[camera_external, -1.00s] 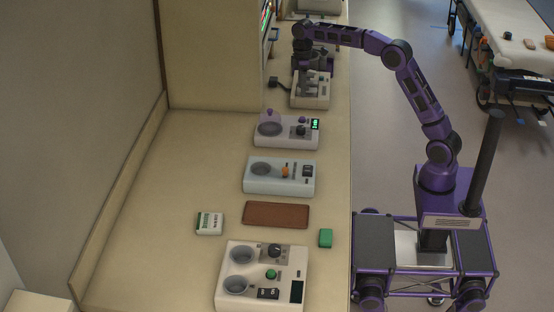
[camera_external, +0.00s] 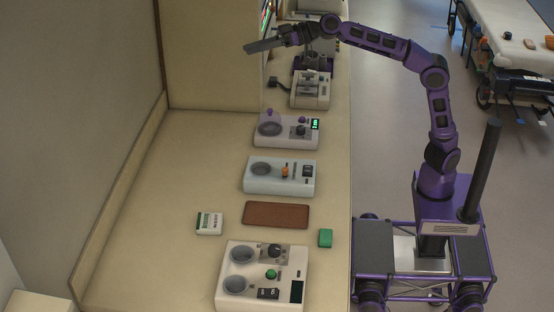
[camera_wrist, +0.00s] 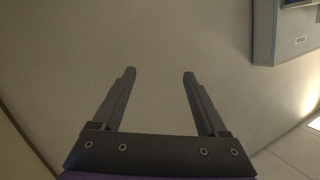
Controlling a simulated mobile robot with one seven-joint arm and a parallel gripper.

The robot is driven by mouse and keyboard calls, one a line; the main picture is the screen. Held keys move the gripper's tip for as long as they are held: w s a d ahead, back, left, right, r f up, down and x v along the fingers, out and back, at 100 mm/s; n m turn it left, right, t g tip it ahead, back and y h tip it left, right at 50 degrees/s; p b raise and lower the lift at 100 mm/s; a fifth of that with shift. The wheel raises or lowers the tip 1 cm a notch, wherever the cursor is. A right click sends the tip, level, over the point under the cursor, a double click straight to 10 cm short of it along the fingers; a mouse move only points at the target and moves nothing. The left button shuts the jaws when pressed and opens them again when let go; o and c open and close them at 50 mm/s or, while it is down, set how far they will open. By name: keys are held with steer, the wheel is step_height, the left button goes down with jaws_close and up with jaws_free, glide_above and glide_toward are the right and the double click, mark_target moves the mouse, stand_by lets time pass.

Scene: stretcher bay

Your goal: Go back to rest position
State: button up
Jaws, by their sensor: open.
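My gripper (camera_external: 262,46) is raised above the far part of the counter and points left, in front of the beige partition, in the external view. In the wrist view my gripper (camera_wrist: 160,72) shows two grey fingers spread wide apart with nothing between them. My arm arches from the base at the right over the aisle and the counter edge. The wrist view faces a plain beige surface.
On the counter (camera_external: 160,230) stand several devices: a white one with a lever (camera_external: 310,92), one with a green display (camera_external: 286,131), a pale blue-grey one (camera_external: 278,176) and a two-well one (camera_external: 262,290). A brown pad (camera_external: 276,214) lies between. A stretcher (camera_external: 510,30) stands back right.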

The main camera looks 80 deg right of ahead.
steer(key=s+r+m+t+y+b, duration=0.1)
steer(key=s+r+m+t, duration=0.5)
steer(key=r, duration=0.8)
steer(key=s+d+r+m+t+h+b, duration=0.1)
steer(key=s+d+r+m+t+h, duration=0.1)
steer(key=d+m+h, duration=0.55)
steer(key=d+f+g+y, duration=0.3)
steer(key=d+f+y, duration=0.3)
steer(key=f, duration=0.7)
steer(key=s+a+f+n+g+y+p, duration=0.1)
steer(key=s+a+f+n+g+y, duration=0.15)
steer(key=s+f+n, duration=0.55)
steer(key=s+a+f+n+g+y+p, duration=0.1)
steer(key=s+a+f+n+g, duration=0.35)
steer(key=s, duration=0.65)
steer(key=s+d+f+g+h+p, duration=0.1)
steer(key=s+d+f+g+h, duration=0.1)
steer(key=f, duration=0.6)
steer(key=s+d+f+g+h+p, duration=0.1)
steer(key=s+d+f+g+h, duration=0.1)
steer(key=s+f, duration=0.4)
steer(key=s+d+f+g+h+p, duration=0.1)
steer(key=s+d+f+g+h, duration=0.1)
steer(key=f, duration=0.7)
steer(key=s+g+h, duration=0.1)
steer(key=s+h, duration=0.1)
steer(key=shift+s+d+f+h, duration=0.2)
steer(key=shift+d+f+h, duration=0.1)
steer(key=shift+f, duration=0.1)
